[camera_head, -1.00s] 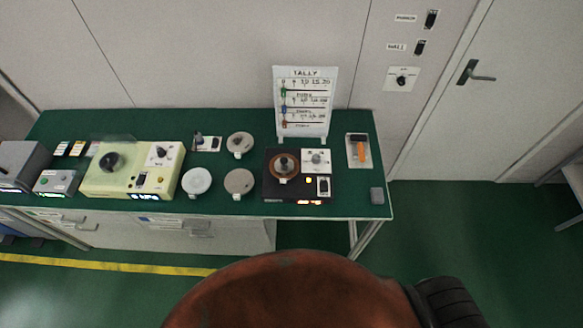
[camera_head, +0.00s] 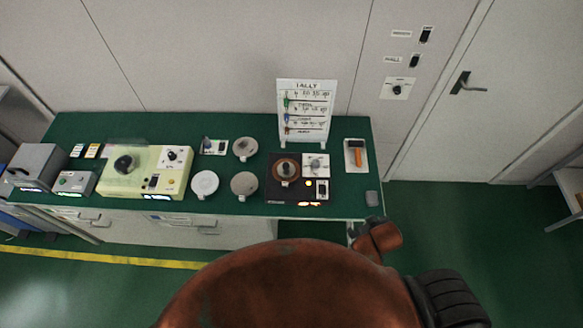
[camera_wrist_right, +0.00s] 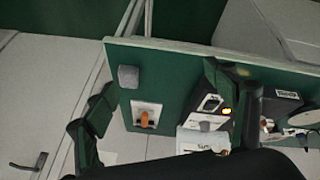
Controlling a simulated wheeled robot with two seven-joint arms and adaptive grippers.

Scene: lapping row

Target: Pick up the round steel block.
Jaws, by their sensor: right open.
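A small grey block (camera_head: 372,198) with rounded edges stands at the front right corner of the green table; it also shows in the right wrist view (camera_wrist_right: 128,77). It looks like the steel block, but its exact shape is hard to tell. My right gripper (camera_wrist_right: 160,80) is open and empty in the wrist view. Its fingers are apart, with the table's corner beyond them and the block nearer the left finger, not touching it. In the head view only part of my right arm shows, below the block. My left gripper is not in view.
An orange-handled item on a white plate (camera_head: 356,155) lies behind the block. A dark machine (camera_head: 285,197) and the tally board (camera_head: 306,112) stand to its left. Several round discs, including a pale one (camera_head: 205,184), lie further left. Open floor lies right of the table.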

